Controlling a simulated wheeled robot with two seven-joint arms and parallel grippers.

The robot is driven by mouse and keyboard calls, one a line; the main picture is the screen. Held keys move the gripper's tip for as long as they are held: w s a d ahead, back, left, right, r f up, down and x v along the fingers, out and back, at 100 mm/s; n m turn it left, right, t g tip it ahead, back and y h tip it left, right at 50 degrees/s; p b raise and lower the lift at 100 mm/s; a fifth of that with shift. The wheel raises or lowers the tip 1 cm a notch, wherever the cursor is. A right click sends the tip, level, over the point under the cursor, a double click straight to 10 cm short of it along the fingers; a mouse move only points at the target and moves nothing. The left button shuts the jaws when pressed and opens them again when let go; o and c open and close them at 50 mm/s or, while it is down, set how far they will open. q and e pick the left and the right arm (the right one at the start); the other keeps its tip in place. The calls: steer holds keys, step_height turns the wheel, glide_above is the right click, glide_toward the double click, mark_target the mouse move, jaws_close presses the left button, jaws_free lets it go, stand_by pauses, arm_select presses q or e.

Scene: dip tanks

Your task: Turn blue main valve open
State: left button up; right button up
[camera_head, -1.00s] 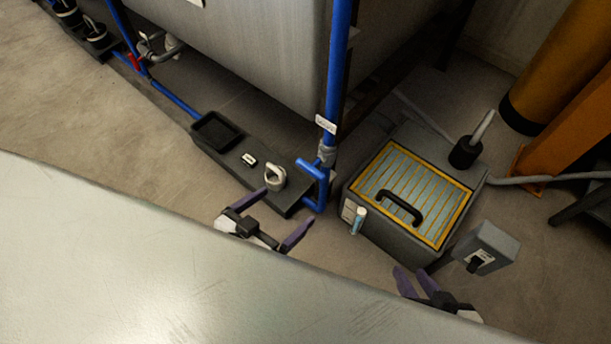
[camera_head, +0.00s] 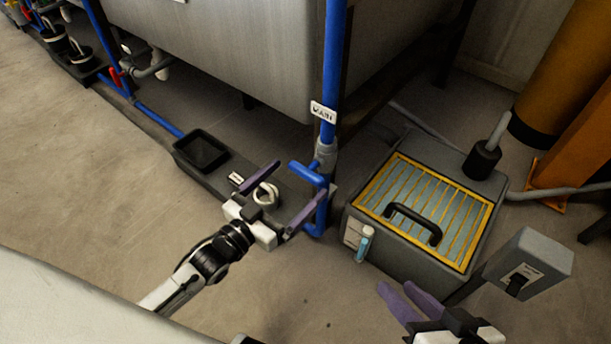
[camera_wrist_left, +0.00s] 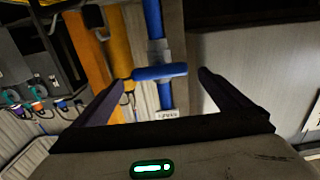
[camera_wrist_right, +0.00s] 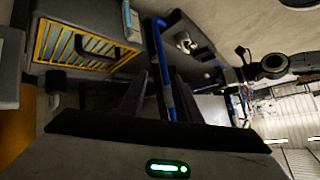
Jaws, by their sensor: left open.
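The blue main valve's lever handle (camera_head: 307,174) sits on a grey valve body (camera_head: 325,153) on the blue vertical pipe, under a white label. My left gripper (camera_head: 290,184) is open, with its purple fingers pointing toward the handle. In the left wrist view the blue handle (camera_wrist_left: 160,72) lies crosswise between and beyond the two fingers, and no contact shows. My right gripper (camera_head: 408,298) is at the lower right, empty and in front of the grey box. In the right wrist view its fingers (camera_wrist_right: 145,95) look close together, with the blue pipe beyond.
A grey box (camera_head: 400,250) with a yellow-framed grille and black handle stands right of the pipe. A grey switch box (camera_head: 530,265) is at the right. A low dark plinth holds a black tray (camera_head: 202,150) and a white cup-like item. The steel tank (camera_head: 230,50) rises behind.

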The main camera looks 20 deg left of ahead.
mark_target(302, 175)
arm_select(q)
steer(key=b+x, duration=0.1)
steer(key=x, duration=0.3)
steer(key=shift+f, duration=0.1)
steer(key=shift+w+d, duration=0.1)
steer(key=shift+w, duration=0.25)
arm_select(e)
steer(key=shift+w+a+r+y, duration=0.1)
steer(key=shift+a+r+y, duration=0.35)
steer(key=shift+r, duration=0.35)
arm_select(q)
steer(key=shift+c, duration=0.2)
steer(key=c, duration=1)
